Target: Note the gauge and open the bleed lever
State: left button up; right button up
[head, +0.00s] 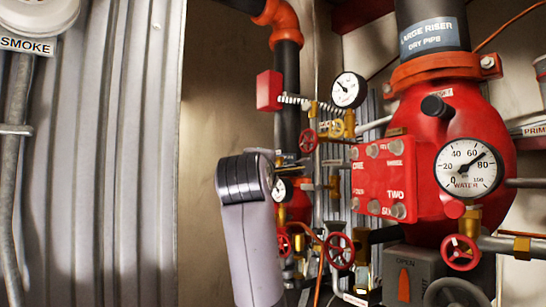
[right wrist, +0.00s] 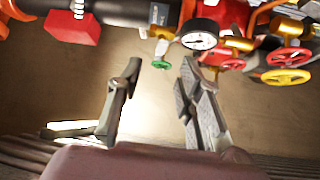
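A large white gauge (head: 467,167) marked WATER is on the red riser valve at the right; its dark needle points up and right, past the 60. A smaller white gauge (head: 348,90) is higher, near the middle. A third dial (head: 280,190) is partly hidden behind my pale arm link. A white gauge (right wrist: 200,35) shows in the right wrist view. I cannot tell which part is the bleed lever; a grey box (head: 404,275) marked OPEN carries an orange pointer. My right gripper (right wrist: 160,68) is open and empty, its fingers below the pipework. My left gripper is not in view.
Several red handwheels, such as one at the lower right (head: 460,252), and brass fittings crowd the pipes. A green handle (right wrist: 161,64) shows near the right fingers, with a yellow handwheel (right wrist: 287,76) farther right. A corrugated metal wall (head: 110,150) fills the left.

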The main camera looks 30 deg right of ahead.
jog(key=f+p+x, duration=0.1)
jog(key=p+x, duration=0.3)
jog(key=x, duration=0.6)
jog(key=shift+w+a+r, duration=0.25)
jog(key=shift+a+r, duration=0.05)
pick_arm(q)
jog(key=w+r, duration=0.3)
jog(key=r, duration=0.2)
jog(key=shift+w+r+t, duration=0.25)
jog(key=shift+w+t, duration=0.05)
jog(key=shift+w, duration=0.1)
pick_arm(e)
grip_shut()
